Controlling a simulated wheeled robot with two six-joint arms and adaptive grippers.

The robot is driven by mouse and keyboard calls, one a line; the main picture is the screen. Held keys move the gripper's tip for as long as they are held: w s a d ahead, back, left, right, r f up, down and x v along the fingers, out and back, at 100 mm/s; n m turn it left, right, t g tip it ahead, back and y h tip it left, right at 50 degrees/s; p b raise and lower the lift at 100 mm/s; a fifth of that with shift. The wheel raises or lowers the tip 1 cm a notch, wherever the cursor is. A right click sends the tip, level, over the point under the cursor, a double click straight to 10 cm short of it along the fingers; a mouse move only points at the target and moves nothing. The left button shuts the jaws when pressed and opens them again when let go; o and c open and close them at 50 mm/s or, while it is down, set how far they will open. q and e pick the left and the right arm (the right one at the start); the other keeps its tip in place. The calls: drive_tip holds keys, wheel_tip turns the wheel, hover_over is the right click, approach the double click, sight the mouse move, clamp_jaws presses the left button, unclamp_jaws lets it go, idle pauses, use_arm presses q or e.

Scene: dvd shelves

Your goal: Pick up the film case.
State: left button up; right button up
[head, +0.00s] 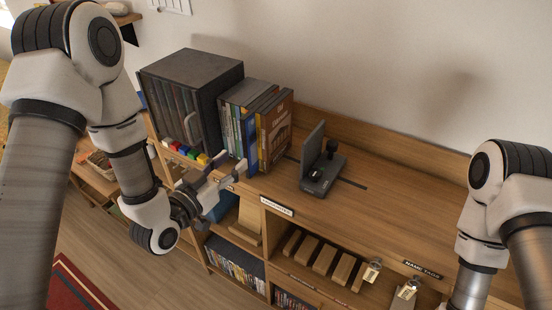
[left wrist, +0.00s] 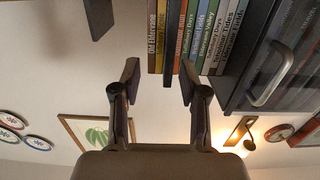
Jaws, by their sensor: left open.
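A row of upright film cases (head: 262,125) stands on the wooden shelf top, with coloured spines facing out. A dark blue case (head: 251,152) in the row appears to stick out past its neighbours; I cannot tell which case is the task's own. My left gripper (head: 232,178) is open and empty, in front of the row and apart from it. In the left wrist view the open fingers (left wrist: 159,84) point at the spines, with a dark spine (left wrist: 171,50) projecting between them. My right arm shows at the lower right, but its gripper is out of the frame.
A dark glass-fronted cabinet (head: 190,95) stands left of the cases, with coloured blocks (head: 187,152) before it. A dark stand (head: 322,170) is right of them. The shelf top (head: 400,215) further right is clear. Lower compartments hold wooden blocks and more cases.

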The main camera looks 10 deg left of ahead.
sight(244, 141)
use_arm(q)
drive_tip(key=shift+w+a+r+t, duration=0.15)
drive_tip(key=shift+w+a+r, duration=0.1)
drive_tip(key=shift+w, duration=0.35)
drive_tip(key=shift+w+a+r+t, duration=0.15)
drive_tip(key=shift+w+a+r, duration=0.1)
drive_tip(key=shift+w, duration=0.35)
drive_tip(key=p+x, duration=0.1)
drive_tip(key=x, duration=0.1)
drive_tip(key=p+x, duration=0.1)
drive_tip(key=x, duration=0.1)
drive_tip(key=p+x, duration=0.1)
drive_tip(key=x, duration=0.1)
drive_tip(key=shift+d, duration=0.3)
drive_tip(key=shift+w+a+f, duration=0.1)
drive_tip(key=shift+w, duration=0.05)
clamp_jaws()
use_arm(e)
drive_tip(key=shift+w+a+r, duration=0.1)
drive_tip(key=shift+a+r, duration=0.05)
drive_tip(key=shift+r, duration=0.45)
drive_tip(key=shift+a+r, duration=0.15)
drive_tip(key=shift+r, duration=0.45)
